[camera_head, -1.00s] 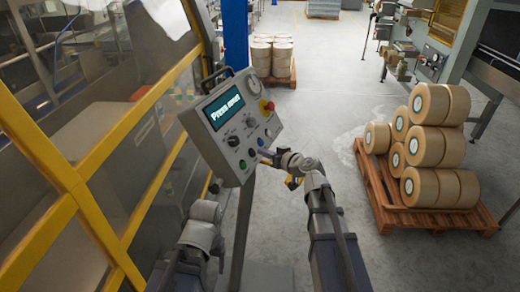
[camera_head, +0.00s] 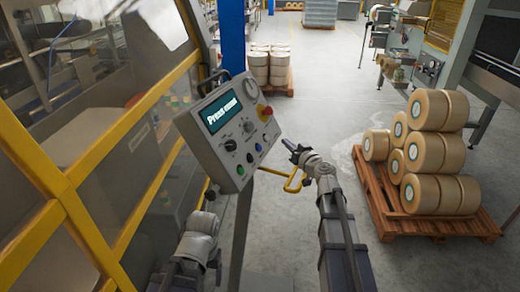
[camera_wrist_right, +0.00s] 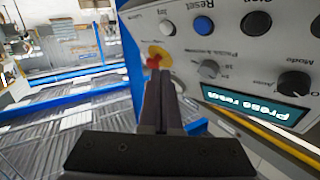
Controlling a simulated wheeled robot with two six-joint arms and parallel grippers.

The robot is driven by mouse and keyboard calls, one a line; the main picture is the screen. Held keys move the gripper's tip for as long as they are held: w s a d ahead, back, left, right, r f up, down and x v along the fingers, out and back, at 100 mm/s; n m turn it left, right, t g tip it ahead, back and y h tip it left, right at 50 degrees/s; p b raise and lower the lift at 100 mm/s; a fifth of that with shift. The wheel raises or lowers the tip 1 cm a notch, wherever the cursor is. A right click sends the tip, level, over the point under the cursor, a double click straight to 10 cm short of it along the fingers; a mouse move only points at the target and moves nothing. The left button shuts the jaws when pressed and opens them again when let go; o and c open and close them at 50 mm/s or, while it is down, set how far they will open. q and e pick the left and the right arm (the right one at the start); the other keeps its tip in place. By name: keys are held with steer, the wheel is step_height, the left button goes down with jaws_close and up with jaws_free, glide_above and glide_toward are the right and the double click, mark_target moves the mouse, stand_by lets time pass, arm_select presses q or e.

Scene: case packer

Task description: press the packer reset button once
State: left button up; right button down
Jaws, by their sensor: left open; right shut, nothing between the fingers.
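The grey control panel (camera_head: 205,135) stands tilted left of centre, with a lit screen (camera_head: 222,110) that seems to read "Press reset". The blue button (camera_head: 258,147) is in its lower row; in the right wrist view the blue button (camera_wrist_right: 203,25) has the label "Reset", upside down. My right gripper (camera_head: 287,146) is shut and empty, to the right of the panel and apart from it. In the wrist view its fingers (camera_wrist_right: 163,80) point towards the red emergency knob. My left gripper (camera_head: 208,196) is open, low below the panel; its fingertips are hard to make out.
A red emergency knob (camera_head: 267,111) and a dial (camera_head: 249,90) sit at the panel's right side. A yellow-framed guard (camera_head: 100,150) stands left. A yellow bent bar (camera_head: 293,182) is below my right gripper. A pallet (camera_head: 440,225) of rolls stands right.

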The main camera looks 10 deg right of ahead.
mark_target(259, 148)
steer(key=w+a+f+b, duration=0.3)
steer(key=w+a+f, duration=0.1)
steer(key=a, duration=0.2)
steer(key=shift+b, duration=0.4)
steer(key=shift+w+f, duration=0.1)
steer(key=shift+f, duration=0.05)
stand_by(1.8)
steer(key=shift+w+a+f, duration=0.15)
steer(key=shift+w+a, duration=0.05)
steer(key=shift+w+a+f+b, duration=0.2)
steer(key=shift+a+b, duration=0.1)
steer(key=shift+b, duration=0.1)
stand_by(0.7)
steer(key=shift+s+d+r, duration=0.1)
stand_by(0.3)
steer(key=shift+s+d+r+p, duration=0.35)
steer(key=shift+d+p, duration=0.05)
steer(key=shift+d, duration=0.05)
